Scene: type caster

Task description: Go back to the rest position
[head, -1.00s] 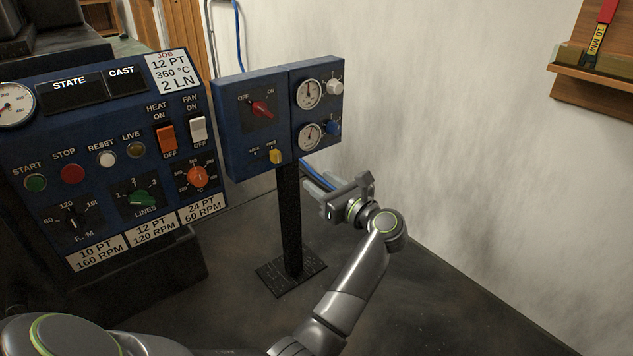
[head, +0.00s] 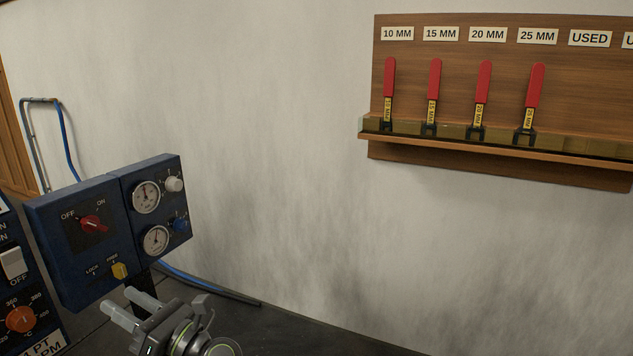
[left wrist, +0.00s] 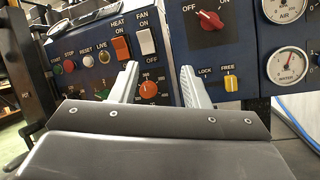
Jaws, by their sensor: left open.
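My left gripper (head: 130,306) is at the bottom left of the head view, below the blue box with two gauges. Its two pale fingers are apart with nothing between them. In the left wrist view the open fingers (left wrist: 158,85) point toward the blue panels and touch nothing that I can see. The blue gauge box (head: 108,222) carries a red OFF/ON knob (head: 93,224) and a yellow LOCK/FREE switch (head: 119,271). The yellow switch also shows in the left wrist view (left wrist: 231,83), at FREE. My right gripper is in neither view.
A blue control panel (head: 32,335) stands at the left edge. It shows more fully in the left wrist view (left wrist: 118,62). A wooden wall rack (head: 450,75) holds several red-handled tools at the upper right. A blue hose (head: 205,283) runs along the wall's foot. The middle wall is bare.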

